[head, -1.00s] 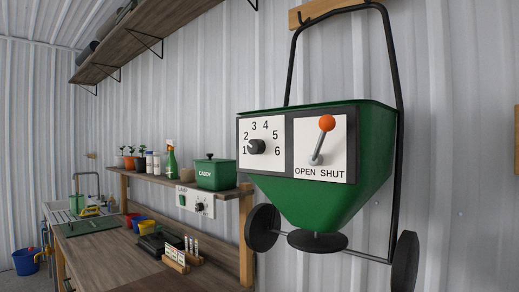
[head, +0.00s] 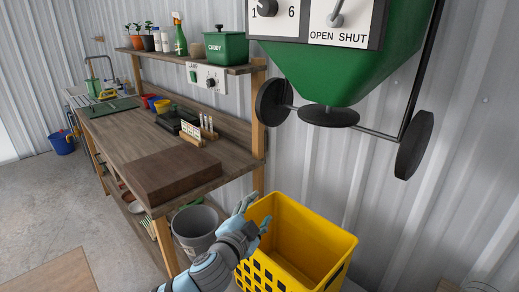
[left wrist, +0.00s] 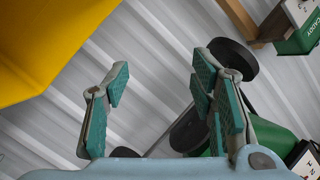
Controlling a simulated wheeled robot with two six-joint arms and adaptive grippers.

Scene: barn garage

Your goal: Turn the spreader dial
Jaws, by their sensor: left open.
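The green spreader (head: 335,78) hangs on the wall at the upper right of the head view, its top cut off. Its black dial knob (head: 267,8) is at the top edge, between the printed 1 and 6; the other numbers are out of frame. The OPEN/SHUT lever (head: 335,17) is partly visible to its right. My left gripper (head: 256,212) is open and empty, well below the spreader and beside the yellow crate. In the left wrist view its fingers (left wrist: 163,78) are apart, with part of the spreader (left wrist: 276,136) behind. My right gripper is not in view.
The yellow crate (head: 343,250) stands right of my left gripper. The wooden workbench (head: 120,140) is at left, with a brown block (head: 170,172) on its near end and a grey bucket (head: 198,225) below. The green caddy (head: 226,48) sits on the shelf.

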